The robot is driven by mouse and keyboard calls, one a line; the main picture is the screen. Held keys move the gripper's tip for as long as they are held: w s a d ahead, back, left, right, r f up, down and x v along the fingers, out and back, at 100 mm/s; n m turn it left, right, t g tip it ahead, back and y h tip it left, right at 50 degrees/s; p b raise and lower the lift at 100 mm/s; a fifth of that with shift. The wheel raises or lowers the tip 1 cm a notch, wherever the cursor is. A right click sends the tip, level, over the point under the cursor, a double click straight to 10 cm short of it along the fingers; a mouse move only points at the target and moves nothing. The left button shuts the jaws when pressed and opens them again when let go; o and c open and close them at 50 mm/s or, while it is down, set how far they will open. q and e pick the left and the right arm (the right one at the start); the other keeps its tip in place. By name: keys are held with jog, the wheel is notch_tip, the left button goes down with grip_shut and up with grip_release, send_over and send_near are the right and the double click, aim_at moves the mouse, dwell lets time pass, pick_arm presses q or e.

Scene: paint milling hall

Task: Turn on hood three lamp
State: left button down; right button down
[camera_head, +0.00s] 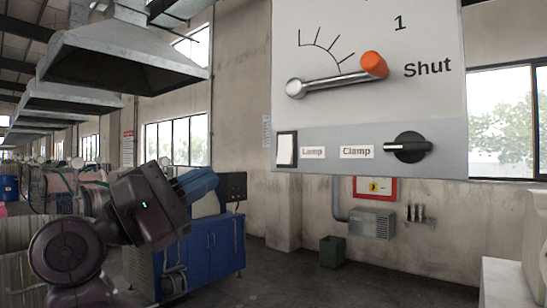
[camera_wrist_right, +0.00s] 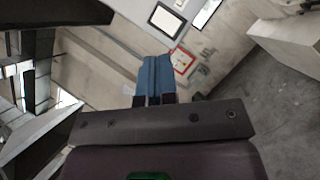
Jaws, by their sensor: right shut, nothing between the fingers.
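A pale control panel (camera_head: 440,110) fills the upper right of the head view and is cut off at the top. It is marked "1" and "Shut". A white rocker switch (camera_head: 286,149) in a dark frame sits at its lower left beside the label "Lamp". I cannot tell the switch's state. My right gripper (camera_head: 207,182) is shut and empty, with blue fingers pointing right, left of the panel and lower than the switch in the picture. The fingers (camera_wrist_right: 154,75) also show together in the right wrist view. My left gripper is not in view.
The panel also carries an orange-tipped lever (camera_head: 373,66) and a black clamp knob (camera_head: 408,147). Metal hoods (camera_head: 125,55) hang in a row at left. A blue cabinet (camera_head: 215,245) stands behind my right gripper.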

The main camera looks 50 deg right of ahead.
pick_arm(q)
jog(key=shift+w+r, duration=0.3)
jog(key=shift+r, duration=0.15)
pick_arm(e)
jog(key=s+a+r+m+t+y, duration=0.2)
jog(key=s+r+m+t+y, duration=0.1)
jog(key=r+t+y, duration=0.2)
jog(key=shift+m+t, duration=0.3)
jog(key=shift+t, duration=0.5)
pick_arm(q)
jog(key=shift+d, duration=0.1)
